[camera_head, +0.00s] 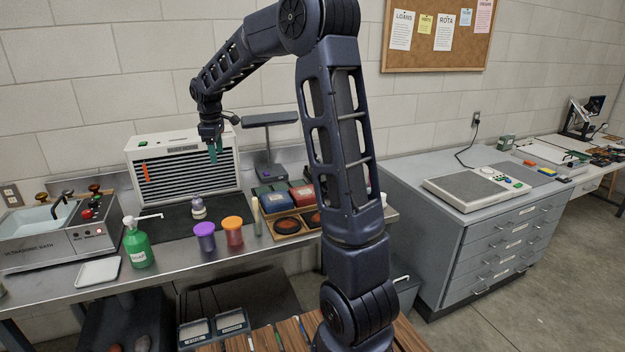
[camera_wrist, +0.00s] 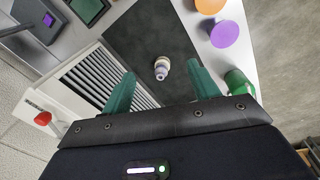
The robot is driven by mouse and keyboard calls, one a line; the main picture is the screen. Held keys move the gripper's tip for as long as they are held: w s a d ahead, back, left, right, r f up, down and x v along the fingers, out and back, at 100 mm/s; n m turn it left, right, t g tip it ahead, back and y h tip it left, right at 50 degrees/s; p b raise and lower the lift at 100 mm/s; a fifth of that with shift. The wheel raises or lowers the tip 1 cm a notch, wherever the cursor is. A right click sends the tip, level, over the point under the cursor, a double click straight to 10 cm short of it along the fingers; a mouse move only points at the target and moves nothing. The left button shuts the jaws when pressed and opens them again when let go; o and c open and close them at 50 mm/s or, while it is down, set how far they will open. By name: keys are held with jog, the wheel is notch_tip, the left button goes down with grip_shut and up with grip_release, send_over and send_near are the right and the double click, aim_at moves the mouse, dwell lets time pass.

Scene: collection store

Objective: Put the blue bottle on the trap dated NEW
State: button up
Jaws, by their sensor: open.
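My gripper (camera_head: 213,152) hangs over the steel bench in the head view, fingers pointing down. In the wrist view its green fingers (camera_wrist: 164,84) stand apart with nothing between them. A small pale bottle with bluish-lavender bands (camera_head: 198,207) stands upright on a dark mat; it also shows in the wrist view (camera_wrist: 161,68), ahead of the gap between the fingers and apart from them. I see no clearly blue bottle besides it. No NEW date is readable.
A purple jar (camera_head: 205,236) and an orange jar (camera_head: 232,231) stand right of the dark mat (camera_head: 172,222). A green pump bottle (camera_head: 138,243) and an ultrasonic bath (camera_head: 60,235) are left. A louvred white unit (camera_head: 183,168) stands behind. The mat around the pale bottle is clear.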

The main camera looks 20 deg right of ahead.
jog(key=s+d+r+m+t, duration=0.1)
jog(key=s+d+r+m, duration=0.2)
jog(key=s+d, duration=0.45)
jog(key=s+d+r+m+t, duration=0.1)
jog(key=s+d+r+m, duration=0.35)
jog(key=s, duration=0.65)
jog(key=s+d+f+m, duration=0.2)
jog(key=s+d+m, duration=0.1)
jog(key=s, duration=0.6)
jog(key=s+d+f+m+t, duration=0.1)
jog(key=s+d+f+m, duration=0.2)
jog(key=s, duration=0.6)
jog(key=shift+s+d, duration=0.2)
jog(key=shift+d, duration=0.9)
